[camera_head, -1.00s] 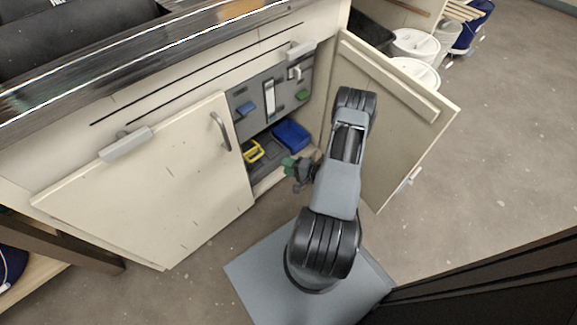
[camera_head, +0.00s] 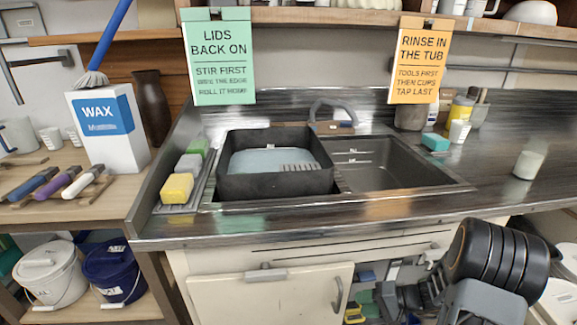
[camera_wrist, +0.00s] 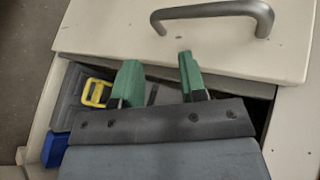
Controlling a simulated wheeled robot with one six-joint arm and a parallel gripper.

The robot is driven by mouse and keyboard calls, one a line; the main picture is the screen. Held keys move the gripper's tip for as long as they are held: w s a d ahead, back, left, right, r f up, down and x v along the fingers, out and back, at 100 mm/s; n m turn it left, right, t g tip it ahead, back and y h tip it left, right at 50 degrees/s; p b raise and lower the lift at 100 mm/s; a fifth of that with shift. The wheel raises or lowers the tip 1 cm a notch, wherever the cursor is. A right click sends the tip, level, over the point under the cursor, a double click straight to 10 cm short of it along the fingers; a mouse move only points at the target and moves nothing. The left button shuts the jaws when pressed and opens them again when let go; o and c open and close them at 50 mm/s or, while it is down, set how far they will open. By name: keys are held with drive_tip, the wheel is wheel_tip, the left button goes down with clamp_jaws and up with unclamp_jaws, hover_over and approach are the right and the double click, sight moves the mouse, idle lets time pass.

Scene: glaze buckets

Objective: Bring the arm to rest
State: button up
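My gripper (camera_wrist: 160,80) shows in the wrist view with its two green fingertips apart and nothing between them. It is near the curved handle (camera_wrist: 215,14) of a pale cabinet door (camera_wrist: 110,30), with the fingers apart from the handle. In the head view my arm is at the lower right, in front of the open part of the under-sink cabinet. The pale left cabinet door (camera_head: 250,299) shows there with its handle (camera_head: 338,295). My fingertips cannot be made out clearly in the head view.
Inside the cabinet are a yellow-handled item (camera_wrist: 95,92) and a blue bin (camera_wrist: 55,148). Above it are the counter (camera_head: 320,232), a black tub (camera_head: 285,185) with water and a sink (camera_head: 385,170). Lidded buckets (camera_head: 50,272) stand on the lower left shelf.

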drive_tip(key=s+a+r+n+h+p, duration=0.1)
drive_tip(key=s+r+h+p, duration=0.2)
drive_tip(key=r, duration=0.9)
drive_tip(key=s+a+r+n+h+p, duration=0.2)
drive_tip(key=s+r+h+p, duration=0.2)
drive_tip(key=r+p, duration=0.5)
drive_tip(key=s+a+r+n+h+p, duration=0.2)
drive_tip(key=s+r+h+p, duration=0.1)
drive_tip(key=r, duration=1.4)
drive_tip(key=shift+s+a+h+p, duration=0.35)
drive_tip(key=shift+h+p, duration=0.45)
drive_tip(key=shift+p, duration=0.6)
drive_tip(key=shift+d, duration=0.1)
